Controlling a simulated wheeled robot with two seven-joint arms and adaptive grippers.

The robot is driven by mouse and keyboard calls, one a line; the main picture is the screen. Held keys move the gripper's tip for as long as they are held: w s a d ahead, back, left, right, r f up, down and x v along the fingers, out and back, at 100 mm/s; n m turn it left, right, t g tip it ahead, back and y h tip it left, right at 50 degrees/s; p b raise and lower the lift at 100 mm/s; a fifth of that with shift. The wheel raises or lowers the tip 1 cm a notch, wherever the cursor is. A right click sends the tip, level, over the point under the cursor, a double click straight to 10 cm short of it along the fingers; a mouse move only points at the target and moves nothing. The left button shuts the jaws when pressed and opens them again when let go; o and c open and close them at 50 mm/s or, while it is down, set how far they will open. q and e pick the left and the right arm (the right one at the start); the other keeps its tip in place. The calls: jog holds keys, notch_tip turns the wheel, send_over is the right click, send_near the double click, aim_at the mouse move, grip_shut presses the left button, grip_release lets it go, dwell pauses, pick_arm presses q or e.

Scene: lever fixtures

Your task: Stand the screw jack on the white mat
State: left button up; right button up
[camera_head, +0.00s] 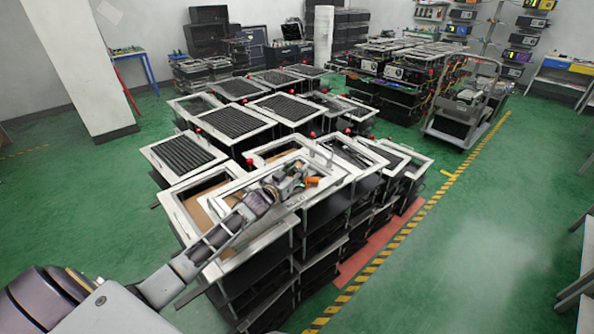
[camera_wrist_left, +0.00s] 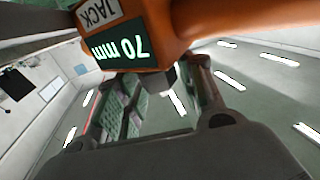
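The orange screw jack (camera_head: 312,181) shows small in the head view at the end of my left arm, over the near white-framed fixtures. In the left wrist view the jack (camera_wrist_left: 182,22) fills the top, very close, with a "JACK" label and a dark green "70 mm" panel. My left gripper (camera_head: 298,178) is at the jack; its fingers reach up to the jack's body in the wrist view and appear shut on it, with the contact partly hidden. The jack looks tilted. I cannot make out a separate white mat. My right gripper is not in view.
White-framed fixtures with black ribbed tops (camera_head: 234,122) stand in rows around the gripper, several with red knobs (camera_head: 312,134). A near white frame (camera_head: 245,250) lies under my left arm. A cart (camera_head: 465,110) stands at the back right.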

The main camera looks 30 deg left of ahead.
pick_arm(q)
jog(key=shift+o, duration=0.3)
jog(key=shift+r, duration=0.1)
jog(key=shift+s, duration=0.2)
jog(key=s+a+b, duration=0.1)
jog(key=s+a, duration=0.1)
jog(key=s, duration=0.9)
jog(key=shift+s, duration=0.2)
dwell(0.5)
jog(key=shift+o, duration=0.4)
